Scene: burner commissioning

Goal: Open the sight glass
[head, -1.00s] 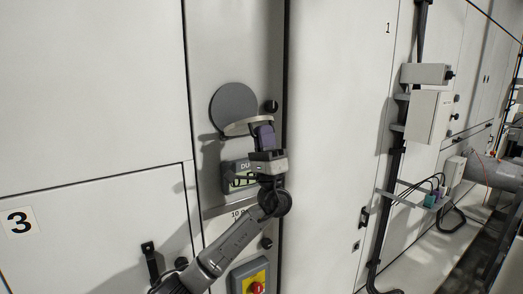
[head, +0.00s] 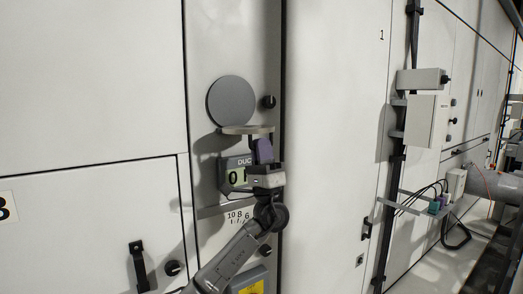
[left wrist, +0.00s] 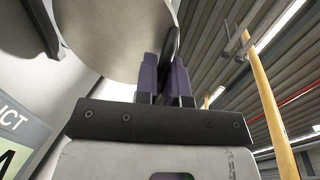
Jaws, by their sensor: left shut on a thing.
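The sight glass (head: 231,101) is a dark grey round disc on the pale wall panel in the head view. Its round lid (head: 247,129) stands out from the wall just below the disc, seen nearly edge-on and close to level. In the left wrist view the lid (left wrist: 100,35) fills the upper left as a large pale disc. My left gripper (head: 262,150) has its purple fingers shut on a dark tab (left wrist: 172,45) at the lid's edge. The fingers partly hide the tab. My right gripper is not in view.
A duct display (head: 236,177) is on the wall below the lid, partly behind my gripper. A black knob (head: 268,102) is right of the disc. A yellow-plated box (head: 250,282) is lower down, partly behind my arm. Grey boxes (head: 421,119) are farther right.

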